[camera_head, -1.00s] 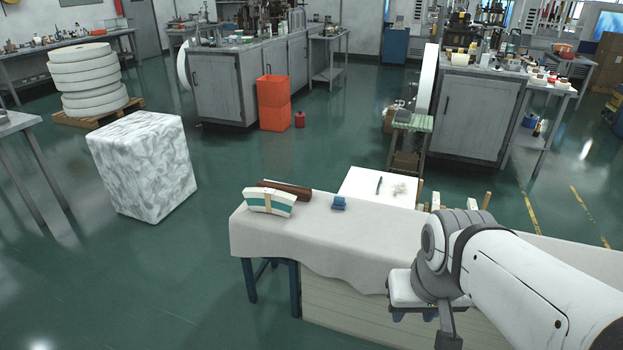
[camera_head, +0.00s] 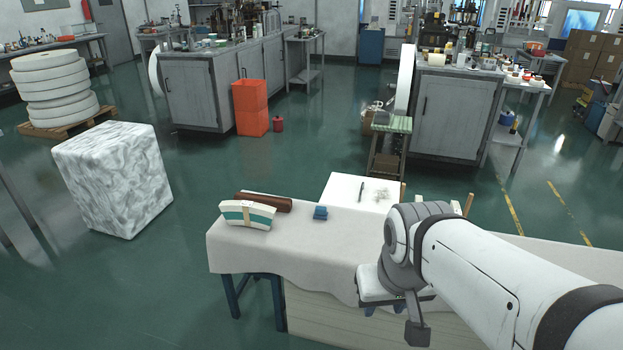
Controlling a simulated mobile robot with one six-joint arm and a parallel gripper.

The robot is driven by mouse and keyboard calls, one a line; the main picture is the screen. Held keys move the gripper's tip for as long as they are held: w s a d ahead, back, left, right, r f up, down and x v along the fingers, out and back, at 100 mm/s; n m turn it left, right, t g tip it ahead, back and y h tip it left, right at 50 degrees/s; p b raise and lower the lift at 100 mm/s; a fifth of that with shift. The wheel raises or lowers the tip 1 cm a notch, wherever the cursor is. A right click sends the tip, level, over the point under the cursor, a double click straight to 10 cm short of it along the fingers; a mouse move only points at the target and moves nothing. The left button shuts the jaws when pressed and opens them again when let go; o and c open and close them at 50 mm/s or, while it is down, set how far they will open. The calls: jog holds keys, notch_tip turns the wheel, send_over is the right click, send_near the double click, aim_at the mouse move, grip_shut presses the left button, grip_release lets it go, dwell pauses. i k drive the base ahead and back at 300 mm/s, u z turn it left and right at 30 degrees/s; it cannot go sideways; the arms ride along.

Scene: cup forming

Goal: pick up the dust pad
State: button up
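A small blue block-like pad (camera_head: 320,213) lies on the cloth-covered table (camera_head: 320,243), left of my arm; it may be the dust pad, but it is too small to be sure. A white and teal bundle with a tan band (camera_head: 247,215) lies near the table's left end. A brown roll (camera_head: 264,201) lies just behind it. My gripper (camera_head: 370,309) is low in front of the table, to the right of and nearer than the blue pad. It is mostly hidden under my wrist, and its finger opening cannot be made out.
A white board (camera_head: 345,190) with a dark, thin tool on it is at the table's back edge. A marbled white block (camera_head: 113,180) stands on the floor at left.

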aim_at(321, 213)
jog(key=i, duration=1.4)
jog(key=u, duration=0.05)
